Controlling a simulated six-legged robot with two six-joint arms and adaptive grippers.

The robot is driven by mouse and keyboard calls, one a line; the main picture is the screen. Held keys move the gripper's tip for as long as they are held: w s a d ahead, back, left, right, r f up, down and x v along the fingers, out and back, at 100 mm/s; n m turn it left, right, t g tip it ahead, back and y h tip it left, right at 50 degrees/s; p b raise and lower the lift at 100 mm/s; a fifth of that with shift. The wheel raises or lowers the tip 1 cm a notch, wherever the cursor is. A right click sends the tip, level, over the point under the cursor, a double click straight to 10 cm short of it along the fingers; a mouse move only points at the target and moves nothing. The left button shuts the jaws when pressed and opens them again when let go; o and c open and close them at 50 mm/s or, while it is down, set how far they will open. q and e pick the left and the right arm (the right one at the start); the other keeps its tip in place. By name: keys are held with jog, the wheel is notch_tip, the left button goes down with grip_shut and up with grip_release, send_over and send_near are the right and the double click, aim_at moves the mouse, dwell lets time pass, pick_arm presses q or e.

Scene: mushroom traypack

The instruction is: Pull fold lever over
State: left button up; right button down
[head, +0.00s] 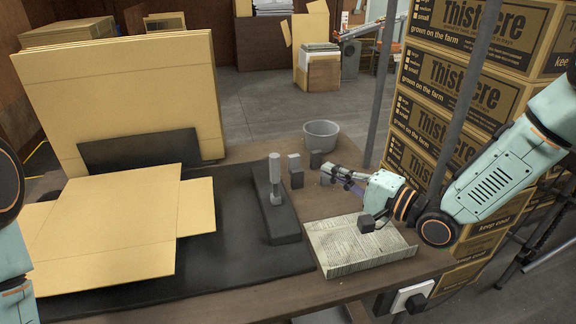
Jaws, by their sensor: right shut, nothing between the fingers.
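The fold lever (275,172) is a grey upright handle with a thicker top. It stands on a long dark base block (281,224) on the table, near the middle of the head view. My right gripper (328,174) is to the right of the lever, apart from it, pointing left. It is shut and empty. A flat cardboard blank (110,220) with flaps spread lies to the left of the lever on a black mat (235,262). At the left edge only part of my left arm shows; its gripper is out of view.
Small grey blocks (295,171) stand between the lever and my right gripper. A grey bucket (321,135) is behind. A shallow pale tray (335,268) lies in front of my right arm. Tall cardboard sheets (120,85) stand at the back left, and printed boxes (440,85) are stacked at right.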

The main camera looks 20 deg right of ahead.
aim_at(275, 180)
jog(key=shift+w+a+b, duration=0.65)
jog(key=shift+w+a, duration=0.2)
jog(key=shift+a, duration=0.55)
jog(key=shift+w+a+b, duration=0.6)
jog(key=shift+w+a, duration=0.3)
jog(key=shift+a, duration=0.45)
jog(key=shift+w+a+b, duration=0.65)
jog(key=shift+w+a, duration=0.2)
jog(key=shift+a, duration=0.55)
